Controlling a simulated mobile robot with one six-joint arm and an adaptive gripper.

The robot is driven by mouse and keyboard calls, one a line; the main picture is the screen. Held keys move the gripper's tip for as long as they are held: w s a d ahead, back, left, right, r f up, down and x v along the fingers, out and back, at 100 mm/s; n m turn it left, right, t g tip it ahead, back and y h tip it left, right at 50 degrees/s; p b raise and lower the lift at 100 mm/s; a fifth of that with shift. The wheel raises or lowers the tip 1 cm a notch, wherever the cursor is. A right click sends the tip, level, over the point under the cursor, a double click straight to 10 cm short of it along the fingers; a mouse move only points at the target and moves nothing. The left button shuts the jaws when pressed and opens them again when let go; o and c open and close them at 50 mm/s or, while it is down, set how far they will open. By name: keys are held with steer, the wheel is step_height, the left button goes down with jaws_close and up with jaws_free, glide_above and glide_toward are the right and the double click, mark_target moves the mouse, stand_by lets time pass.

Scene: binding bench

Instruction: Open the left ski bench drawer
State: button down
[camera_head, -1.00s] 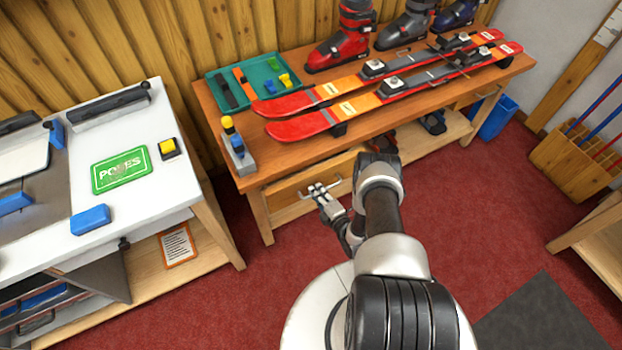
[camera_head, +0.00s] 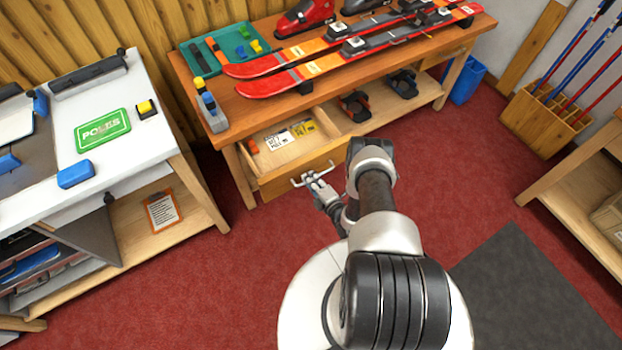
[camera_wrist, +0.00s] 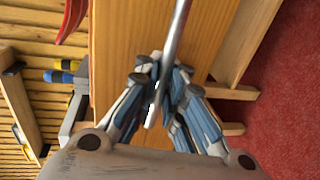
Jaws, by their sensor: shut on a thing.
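The left ski bench drawer (camera_head: 300,162) stands pulled out of the wooden ski bench (camera_head: 225,131), so its inside shows. A white card (camera_head: 279,140), a yellow item (camera_head: 304,128) and a small orange item (camera_head: 253,147) lie in it. My gripper (camera_head: 316,176) is at the drawer front, shut on the metal bar handle (camera_head: 298,182). In the wrist view the fingers (camera_wrist: 160,85) close around the handle bar (camera_wrist: 178,32), with the wooden drawer front behind it.
Two red skis (camera_head: 350,62), ski boots and a green tray (camera_head: 237,54) are on the bench top. A white-topped table (camera_head: 150,150) stands at left. A pole rack (camera_head: 545,118) is at right.

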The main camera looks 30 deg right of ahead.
steer(key=shift+w+r, duration=0.1)
steer(key=shift+r, duration=0.05)
steer(key=c, duration=2)
jaws_free()
steer(key=shift+o, duration=0.2)
steer(key=v, duration=1.2)
